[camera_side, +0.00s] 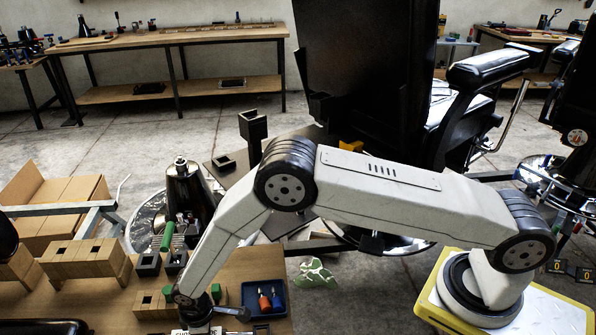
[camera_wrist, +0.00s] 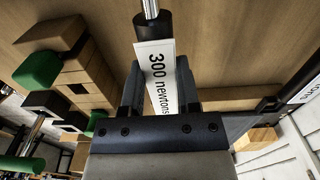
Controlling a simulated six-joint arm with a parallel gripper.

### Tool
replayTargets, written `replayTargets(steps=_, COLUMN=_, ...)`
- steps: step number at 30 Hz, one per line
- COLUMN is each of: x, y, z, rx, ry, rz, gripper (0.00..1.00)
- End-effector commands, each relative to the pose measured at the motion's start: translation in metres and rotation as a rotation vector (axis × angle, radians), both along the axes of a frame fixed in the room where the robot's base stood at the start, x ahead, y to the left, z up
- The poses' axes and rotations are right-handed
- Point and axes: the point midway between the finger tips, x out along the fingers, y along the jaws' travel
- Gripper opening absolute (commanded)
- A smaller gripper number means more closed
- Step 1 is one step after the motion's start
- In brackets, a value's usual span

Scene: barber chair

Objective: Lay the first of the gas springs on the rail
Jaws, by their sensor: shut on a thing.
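A gas spring (camera_wrist: 160,62), a dark cylinder with a thin metal rod and a white label reading "300 newtons", is between the two dark fingers of my gripper (camera_wrist: 160,90) in the wrist view. The gripper is shut on it, and the rod points to the top of the picture. A second white label (camera_wrist: 301,90) shows at the right edge, on a part mostly out of view. In the side view my gripper is low at the bottom edge, over the wooden bench (camera_side: 85,300), and the spring is not clear there. I cannot pick out the rail with certainty.
Wooden blocks with green ends (camera_wrist: 55,65) stand left in the wrist view. In the side view, notched wooden blocks (camera_side: 85,262) are at left, and a blue tray (camera_side: 280,312) with small coloured items is right of the gripper. A barber chair (camera_side: 360,80) stands behind my arm.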

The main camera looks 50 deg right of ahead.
Motion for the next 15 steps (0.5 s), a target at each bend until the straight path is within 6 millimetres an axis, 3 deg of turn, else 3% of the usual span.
replayTargets(steps=15, x=0.0009, y=0.0005, z=-0.0065, rx=0.001, ry=-0.002, rz=0.0, gripper=0.0)
